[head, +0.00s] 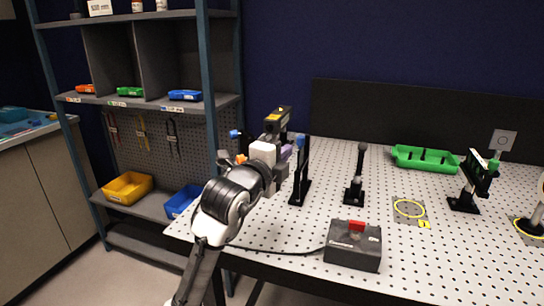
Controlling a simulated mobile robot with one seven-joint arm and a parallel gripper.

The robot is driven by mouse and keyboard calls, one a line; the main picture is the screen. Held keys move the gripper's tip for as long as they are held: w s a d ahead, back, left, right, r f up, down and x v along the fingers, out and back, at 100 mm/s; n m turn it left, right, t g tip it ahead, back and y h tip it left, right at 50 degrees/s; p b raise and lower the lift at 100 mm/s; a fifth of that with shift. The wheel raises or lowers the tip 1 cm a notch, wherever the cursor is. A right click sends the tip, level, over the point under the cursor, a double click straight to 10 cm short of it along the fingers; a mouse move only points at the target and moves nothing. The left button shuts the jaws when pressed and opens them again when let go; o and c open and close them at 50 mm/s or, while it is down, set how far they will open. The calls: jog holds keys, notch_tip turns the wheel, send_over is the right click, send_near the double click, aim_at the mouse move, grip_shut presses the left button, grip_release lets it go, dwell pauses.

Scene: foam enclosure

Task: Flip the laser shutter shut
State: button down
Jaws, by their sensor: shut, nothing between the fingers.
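My gripper (284,158) is at the left end of the perforated table, at the end of my raised arm. It is shut and holds nothing. A dark boxy device with a yellow label (279,118), which looks like the laser, stands just behind it and is partly hidden by my arm. A black upright part with a blue top (302,172) stands just right of my gripper. I cannot tell for sure which part is the laser shutter or how it is set; small blue and orange parts (236,134) show left of my wrist. Contact is not clear.
The perforated table (385,200) holds a black post mount (355,178), a grey box with a red switch (353,244), a green tray (424,159) and a tilted black mount (473,183). A black cable runs along the front. Shelves with bins (127,187) stand left.

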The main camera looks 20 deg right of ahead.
aim_at(298, 140)
jog(key=shift+p+x, duration=0.6)
jog(key=shift+x, duration=1.65)
jog(key=x, duration=0.1)
jog(key=b+x, duration=0.1)
jog(key=x, duration=0.2)
jog(key=shift+w+a+f, duration=0.1)
jog(key=shift+w+f, duration=0.05)
jog(key=shift+w, duration=0.35)
jog(key=shift+w+r, duration=0.15)
jog(key=shift+r, duration=0.1)
